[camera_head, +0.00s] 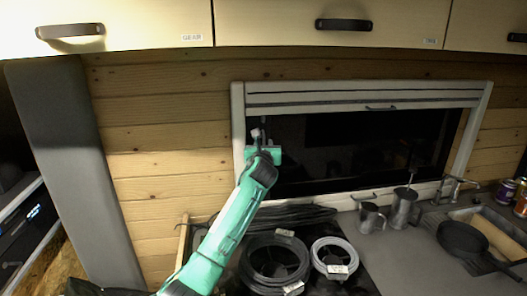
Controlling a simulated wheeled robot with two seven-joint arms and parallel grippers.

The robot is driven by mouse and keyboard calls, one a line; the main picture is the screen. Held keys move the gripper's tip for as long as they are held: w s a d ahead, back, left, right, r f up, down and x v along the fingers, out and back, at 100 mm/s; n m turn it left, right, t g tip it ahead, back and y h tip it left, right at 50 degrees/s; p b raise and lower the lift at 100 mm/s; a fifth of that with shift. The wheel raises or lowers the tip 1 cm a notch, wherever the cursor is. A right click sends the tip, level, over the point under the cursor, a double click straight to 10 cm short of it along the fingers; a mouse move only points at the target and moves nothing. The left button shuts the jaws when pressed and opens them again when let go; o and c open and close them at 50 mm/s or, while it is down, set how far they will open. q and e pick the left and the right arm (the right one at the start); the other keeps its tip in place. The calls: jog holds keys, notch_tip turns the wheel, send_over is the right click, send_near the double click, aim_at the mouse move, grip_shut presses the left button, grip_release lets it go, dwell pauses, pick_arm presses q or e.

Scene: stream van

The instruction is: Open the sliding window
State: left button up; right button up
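The sliding window (345,148) is a dark pane in a pale frame (239,112), set in the wooden wall at the centre right. A rolled or slatted blind (360,93) sits along its top. Small dark handles show at the middle of its top and bottom edges. My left gripper (257,134) is at the window's left side, just inside the left frame post, in front of the dark pane. Its fingers are small and partly hidden by the green wrist, so I cannot tell whether they are open or touch the window. My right gripper is out of view.
Cable coils (276,262) and (335,258) lie on the counter below the window. Metal jugs (370,217), a tap (453,188), a black pan (463,239) and cans (506,191) stand to the right. Cabinets (270,22) overhang above. A grey post (78,165) stands left.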

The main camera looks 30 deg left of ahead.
pick_arm(q)
jog(key=shift+w+a, duration=0.15)
jog(key=shift+w, duration=0.05)
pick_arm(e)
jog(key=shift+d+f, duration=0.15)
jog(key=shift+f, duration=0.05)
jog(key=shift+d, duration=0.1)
pick_arm(q)
jog(key=shift+c, duration=0.4)
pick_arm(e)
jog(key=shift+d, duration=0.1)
pick_arm(q)
grip_shut()
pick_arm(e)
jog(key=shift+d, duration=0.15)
